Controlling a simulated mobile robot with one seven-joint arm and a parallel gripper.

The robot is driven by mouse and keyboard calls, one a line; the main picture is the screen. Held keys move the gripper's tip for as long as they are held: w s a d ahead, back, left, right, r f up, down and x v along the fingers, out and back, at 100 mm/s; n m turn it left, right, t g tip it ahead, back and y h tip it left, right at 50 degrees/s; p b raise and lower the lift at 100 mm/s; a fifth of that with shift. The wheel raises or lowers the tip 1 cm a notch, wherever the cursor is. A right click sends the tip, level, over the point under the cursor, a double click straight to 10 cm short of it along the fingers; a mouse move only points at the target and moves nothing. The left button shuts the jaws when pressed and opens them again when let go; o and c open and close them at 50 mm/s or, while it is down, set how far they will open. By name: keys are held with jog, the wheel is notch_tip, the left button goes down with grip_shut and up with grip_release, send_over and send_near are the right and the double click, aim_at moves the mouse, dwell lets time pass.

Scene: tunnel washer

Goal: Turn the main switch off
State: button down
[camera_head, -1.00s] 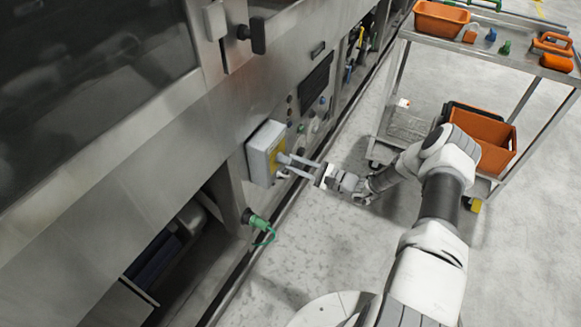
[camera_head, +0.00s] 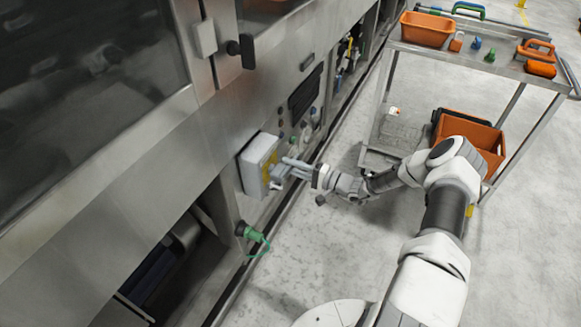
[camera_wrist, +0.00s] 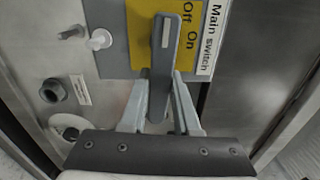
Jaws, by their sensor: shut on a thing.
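The main switch is a grey box (camera_head: 256,163) with a yellow plate on the steel machine front. In the wrist view its yellow plate (camera_wrist: 141,40) carries "Off" and "On", beside a white "Main switch" label (camera_wrist: 212,35). The grey switch handle (camera_wrist: 165,55) has a pale mark near its far end and stands nearly upright in that view. My gripper (camera_wrist: 160,95) is shut on the handle, with one finger on each side. In the head view my gripper (camera_head: 283,171) reaches the box from the right and its tips hide the handle.
A green plug (camera_head: 250,232) with a cable sticks out below the box.

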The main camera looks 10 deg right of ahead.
jog(key=shift+d+r+n, duration=0.1)
jog(key=shift+r+n, duration=0.05)
jog(key=shift+n, duration=0.35)
jog(key=c, duration=0.6)
grip_release()
jog(key=shift+c, duration=0.2)
jog(key=p+v, duration=0.3)
jog(key=v, duration=1.4)
jog(key=shift+s, duration=0.2)
jog(key=shift+d, duration=0.15)
